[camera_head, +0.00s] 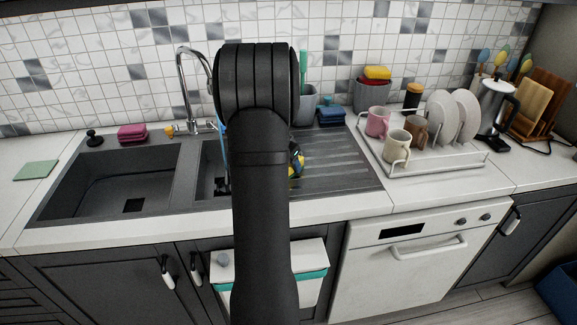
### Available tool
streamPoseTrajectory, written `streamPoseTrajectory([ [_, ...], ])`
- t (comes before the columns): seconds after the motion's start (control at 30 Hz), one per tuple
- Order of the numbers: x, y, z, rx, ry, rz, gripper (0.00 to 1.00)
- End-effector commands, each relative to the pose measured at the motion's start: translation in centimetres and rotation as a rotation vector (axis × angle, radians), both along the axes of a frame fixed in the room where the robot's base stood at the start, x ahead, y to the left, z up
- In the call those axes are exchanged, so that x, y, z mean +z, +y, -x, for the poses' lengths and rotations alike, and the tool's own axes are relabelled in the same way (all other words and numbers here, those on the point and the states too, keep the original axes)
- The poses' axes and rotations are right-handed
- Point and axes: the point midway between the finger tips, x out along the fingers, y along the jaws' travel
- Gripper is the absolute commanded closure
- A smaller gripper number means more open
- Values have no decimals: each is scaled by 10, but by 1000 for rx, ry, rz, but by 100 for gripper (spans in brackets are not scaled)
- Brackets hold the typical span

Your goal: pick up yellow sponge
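A yellow sponge (378,71) lies with a red one on top of a grey container at the back of the counter, right of the sink. My black arm stands upright in the middle of the view and covers part of the sink. My gripper is not clearly visible; it may be hidden behind the arm. A small yellow, blue and dark object (297,161) shows at the arm's right edge over the drainboard; I cannot tell what it is.
The grey container (370,96) stands behind a dish rack (440,160) with mugs and plates. A blue item (331,116) sits left of it. A tap (184,85) rises behind the sink (105,182). A kettle (494,108) stands at right. The left counter is mostly clear.

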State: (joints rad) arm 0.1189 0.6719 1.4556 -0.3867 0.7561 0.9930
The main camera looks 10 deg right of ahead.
Motion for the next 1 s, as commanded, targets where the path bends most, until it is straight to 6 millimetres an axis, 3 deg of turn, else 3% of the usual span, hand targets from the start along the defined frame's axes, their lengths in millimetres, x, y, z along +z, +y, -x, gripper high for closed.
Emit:
streamPoseTrajectory([
  [0.17, 0, 0, 0, 0, 0, 0, 71],
  [0.47, 5, 0, 0, 0, -1, 1, 71],
  [0.77, 51, -1, 0, -2, -6, 0, 71],
  [1.0, 82, -45, 40, -5, -3, 2, 71],
])
